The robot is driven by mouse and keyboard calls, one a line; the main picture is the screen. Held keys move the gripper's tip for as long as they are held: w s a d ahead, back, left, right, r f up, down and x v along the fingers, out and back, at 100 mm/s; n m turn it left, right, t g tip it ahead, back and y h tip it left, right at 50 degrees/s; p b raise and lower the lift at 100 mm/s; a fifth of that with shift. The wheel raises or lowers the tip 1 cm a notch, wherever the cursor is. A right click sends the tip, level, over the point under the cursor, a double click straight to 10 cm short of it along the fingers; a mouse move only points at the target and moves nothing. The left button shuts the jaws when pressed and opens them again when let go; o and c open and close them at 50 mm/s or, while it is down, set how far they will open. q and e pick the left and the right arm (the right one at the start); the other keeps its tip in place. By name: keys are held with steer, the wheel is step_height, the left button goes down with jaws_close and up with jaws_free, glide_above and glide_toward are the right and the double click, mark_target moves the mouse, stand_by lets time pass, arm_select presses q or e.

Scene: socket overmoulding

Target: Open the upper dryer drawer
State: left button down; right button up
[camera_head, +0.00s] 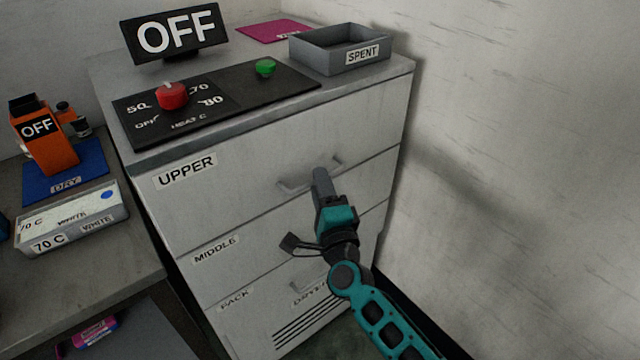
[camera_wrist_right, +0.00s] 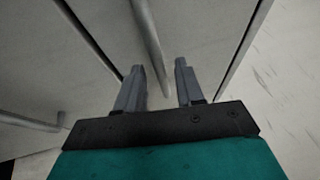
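The dryer is a grey cabinet. Its upper drawer (camera_head: 235,195), labelled UPPER, is shut flush with the front. The upper drawer's bar handle (camera_head: 295,185) shows partly, with its right part behind my right gripper (camera_head: 318,172). In the right wrist view, the handle bar (camera_wrist_right: 149,40) runs between the two fingers of my right gripper (camera_wrist_right: 160,68). The fingers are apart, with a gap visible on each side of the bar. My left gripper is in neither view.
The middle drawer (camera_head: 235,265) is below, shut. On the dryer top are an OFF sign (camera_head: 178,32), a red knob (camera_head: 172,96), a green button (camera_head: 265,67) and a SPENT tray (camera_head: 335,60). A wall (camera_head: 520,130) stands close on the right; a bench (camera_head: 95,265) is left.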

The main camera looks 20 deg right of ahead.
steer(key=shift+w+r, duration=0.1)
steer(key=shift+w, duration=0.3)
steer(key=shift+c, duration=0.2)
jaws_close()
